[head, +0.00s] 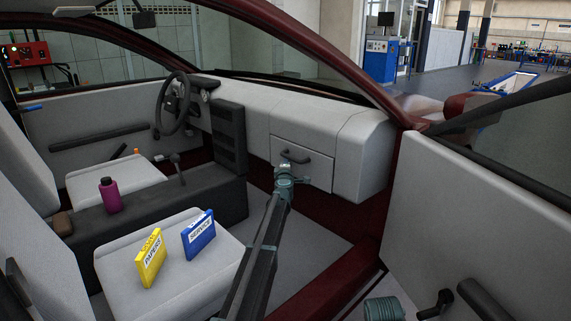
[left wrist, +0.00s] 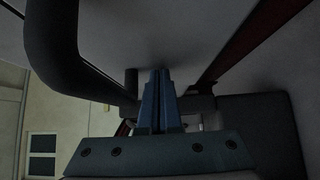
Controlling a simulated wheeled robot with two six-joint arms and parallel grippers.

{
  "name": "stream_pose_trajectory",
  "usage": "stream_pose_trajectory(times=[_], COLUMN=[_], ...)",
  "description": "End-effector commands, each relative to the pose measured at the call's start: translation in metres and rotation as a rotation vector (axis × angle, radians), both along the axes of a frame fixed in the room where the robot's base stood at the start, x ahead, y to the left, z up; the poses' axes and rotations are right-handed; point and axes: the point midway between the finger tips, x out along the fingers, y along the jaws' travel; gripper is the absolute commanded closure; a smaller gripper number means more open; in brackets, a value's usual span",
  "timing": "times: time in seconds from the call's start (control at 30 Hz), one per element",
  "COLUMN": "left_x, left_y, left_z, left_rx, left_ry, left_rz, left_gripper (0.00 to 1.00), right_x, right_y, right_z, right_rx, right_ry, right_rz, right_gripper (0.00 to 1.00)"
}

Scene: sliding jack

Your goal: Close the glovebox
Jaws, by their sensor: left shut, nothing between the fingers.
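The glovebox door (head: 318,172) is a light grey panel in the dashboard, in the middle of the head view. It looks about flush with the dash around it; I cannot tell whether a small gap is left. Its dark bar handle (head: 296,157) is on the upper part. My left gripper (head: 284,170) is shut and empty, just below the handle in the head view, and hides part of the door's lower left. In the left wrist view, the shut fingers (left wrist: 158,100) show beside a large dark curved bar (left wrist: 62,60), apparently the handle. Contact is unclear.
The grey dashboard (head: 355,150) continues on both sides. A yellow booklet (head: 150,258) and a blue booklet (head: 198,235) stand on the near seat. A purple bottle (head: 110,195) stands on the centre console. The open car door (head: 470,220) bounds the right side.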

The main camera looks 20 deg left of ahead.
Motion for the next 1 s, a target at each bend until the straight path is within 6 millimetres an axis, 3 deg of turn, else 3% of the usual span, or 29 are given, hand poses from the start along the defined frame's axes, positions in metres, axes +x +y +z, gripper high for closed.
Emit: stream_pose_trajectory(times=[0.27,0.63,0.8,1.0], left_x=[-0.035,-0.114,-0.128,-0.128], left_y=[0.013,-0.011,-0.016,-0.016], left_z=[0.0,0.0,0.0,0.0], left_rx=[-0.001,-0.001,-0.001,-0.001], left_ry=[-0.001,-0.001,-0.001,-0.001], left_rz=[0.001,0.0,0.001,0.002], left_gripper=[1.0,1.0,1.0,1.0], right_x=[0.0,0.0,0.0,0.0], right_y=[0.0,0.0,0.0,0.0], right_z=[0.0,0.0,0.0,0.0], right_rx=[0.0,0.0,0.0,0.0], right_ry=[0.0,0.0,0.0,0.0], right_rz=[0.0,0.0,0.0,0.0], right_gripper=[0.5,0.5,0.5,0.5])
